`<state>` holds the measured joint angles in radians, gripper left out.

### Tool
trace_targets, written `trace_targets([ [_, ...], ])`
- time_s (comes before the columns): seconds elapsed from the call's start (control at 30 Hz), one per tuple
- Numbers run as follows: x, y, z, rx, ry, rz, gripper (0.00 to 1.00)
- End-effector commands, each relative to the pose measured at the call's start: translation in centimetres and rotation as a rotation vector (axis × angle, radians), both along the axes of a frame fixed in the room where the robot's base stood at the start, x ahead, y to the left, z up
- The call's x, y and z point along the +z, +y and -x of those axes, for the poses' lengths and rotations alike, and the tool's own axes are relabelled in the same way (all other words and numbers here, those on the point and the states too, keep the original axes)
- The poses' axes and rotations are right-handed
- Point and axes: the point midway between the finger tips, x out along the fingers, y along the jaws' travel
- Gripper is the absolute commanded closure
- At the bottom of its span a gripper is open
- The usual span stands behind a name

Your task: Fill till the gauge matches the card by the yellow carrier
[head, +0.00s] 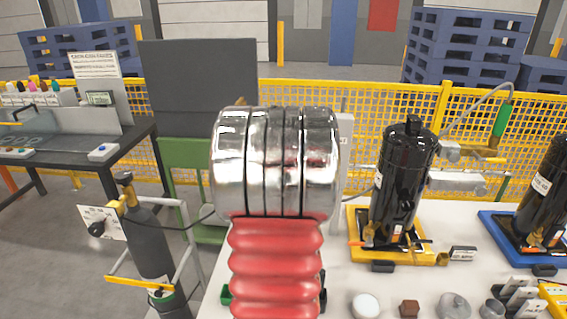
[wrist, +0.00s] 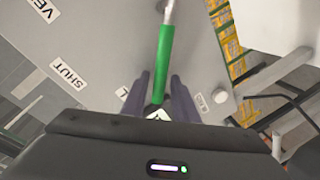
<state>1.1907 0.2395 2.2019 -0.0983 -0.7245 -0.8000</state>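The green handle (wrist: 164,62) of a lever shows in the wrist view, over a grey panel (wrist: 100,40). Labels SHUT (wrist: 68,72) and part of VE are readable; another label is partly covered. My gripper (wrist: 161,80) has one finger on each side of the handle, with small gaps showing. It is hidden behind my arm in the head view. The yellow carrier (head: 440,258) holds a black compressor (head: 402,180). A small dark and white card-like block (head: 463,253) lies to its right, too small to read. No gauge reading is legible.
A grey gas cylinder (head: 150,240) with a knobbed white plate stands at left. A second black compressor sits on a blue carrier (head: 495,228) at right. A green-ended hose (head: 502,118) hangs at upper right. Small parts, including a white disc (head: 365,305), lie in front.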

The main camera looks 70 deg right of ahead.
Motion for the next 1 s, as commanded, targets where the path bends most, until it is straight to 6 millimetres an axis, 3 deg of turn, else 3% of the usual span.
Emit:
trace_targets([
  [0.47,0.0,0.4,0.5,-0.005,0.001,-0.002,0.68],
  [1.0,1.0,6.1,3.2,-0.007,0.0,-0.002,0.68],
])
